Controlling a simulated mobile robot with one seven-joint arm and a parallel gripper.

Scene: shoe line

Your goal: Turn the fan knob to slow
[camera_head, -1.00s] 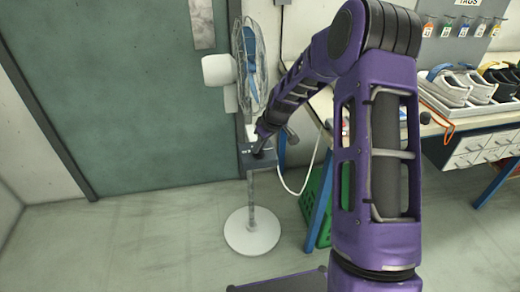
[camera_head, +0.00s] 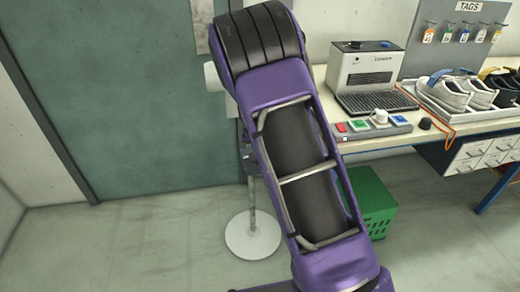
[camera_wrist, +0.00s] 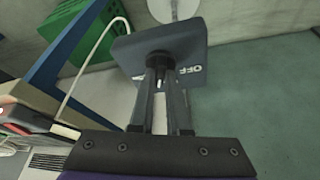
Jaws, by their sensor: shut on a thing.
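The fan's dark control box (camera_wrist: 192,42) fills the upper middle of the wrist view, with white "OFF" lettering on its face right of my fingers. My gripper (camera_wrist: 160,64) has both fingers against that face, shut on the fan knob (camera_wrist: 160,80); the fingers cover most of it. A small light mark shows between the fingers. Which setting the knob points at cannot be read. In the head view my arm hides the fan head and most of the box; the round white fan base (camera_head: 252,236) and part of the pole show below.
A workbench (camera_head: 372,142) stands right of my arm, with a grey machine (camera_head: 366,68), a colored-button panel and shoes on a tray. A green crate (camera_head: 374,200) is beneath it. A green door (camera_head: 130,110) is behind at left. Open floor lies left of the fan base.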

